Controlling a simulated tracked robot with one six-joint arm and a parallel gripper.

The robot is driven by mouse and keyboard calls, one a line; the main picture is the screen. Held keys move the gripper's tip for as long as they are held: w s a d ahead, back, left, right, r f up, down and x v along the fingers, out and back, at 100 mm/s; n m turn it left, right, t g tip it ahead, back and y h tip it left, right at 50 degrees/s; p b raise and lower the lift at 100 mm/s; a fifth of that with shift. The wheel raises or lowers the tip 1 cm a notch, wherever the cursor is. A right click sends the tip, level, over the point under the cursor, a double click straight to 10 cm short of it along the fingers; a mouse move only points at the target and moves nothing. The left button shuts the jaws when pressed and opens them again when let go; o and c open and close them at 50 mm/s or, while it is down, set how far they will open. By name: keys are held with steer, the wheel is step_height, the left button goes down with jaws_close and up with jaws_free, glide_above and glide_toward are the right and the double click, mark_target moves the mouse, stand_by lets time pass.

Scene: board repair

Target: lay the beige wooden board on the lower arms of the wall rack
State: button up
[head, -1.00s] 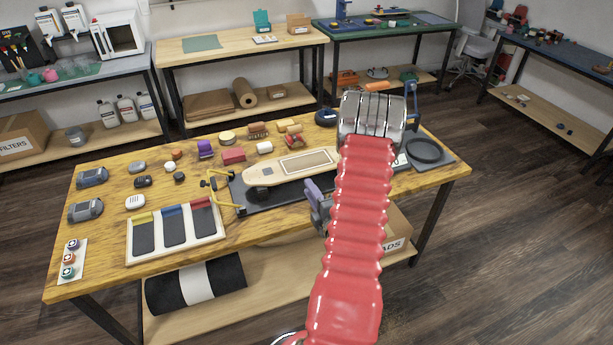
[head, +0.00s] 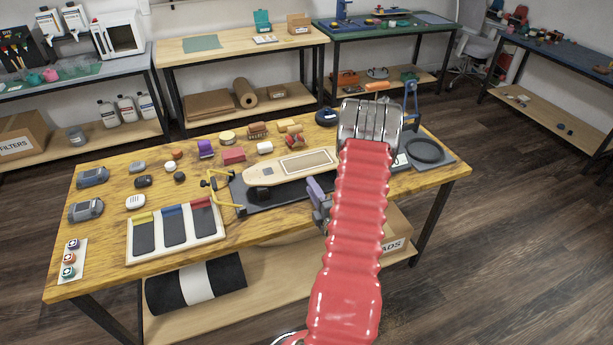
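The beige wooden board (head: 290,168) is long with a rounded left end, a small grey square and a tan panel. It lies over a dark mat (head: 247,204) on the wooden workbench, its right end close to my arm. A black part (head: 262,193) sits at the front of its left end. My red arm reaches up the picture to a silver metal end (head: 370,122), above the bench's right side. No fingertips can be made out, so I cannot tell whether my gripper is open or holds anything. No wall rack is in view.
A yellow clamp-like tool (head: 225,190) stands left of the board, a purple-grey one (head: 319,197) by my arm. A white tray (head: 178,255) with dark strips lies front left. Small coloured blocks crowd behind the board.

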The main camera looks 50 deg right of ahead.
mark_target(306, 176)
steer(key=shift+x, duration=3.55)
steer(key=shift+f, duration=0.1)
jaws_close()
steer(key=shift+r, duration=1.65)
steer(key=shift+s, duration=0.1)
steer(key=s+a+r, duration=0.5)
steer(key=s+a, duration=0.1)
steer(key=s, duration=0.4)
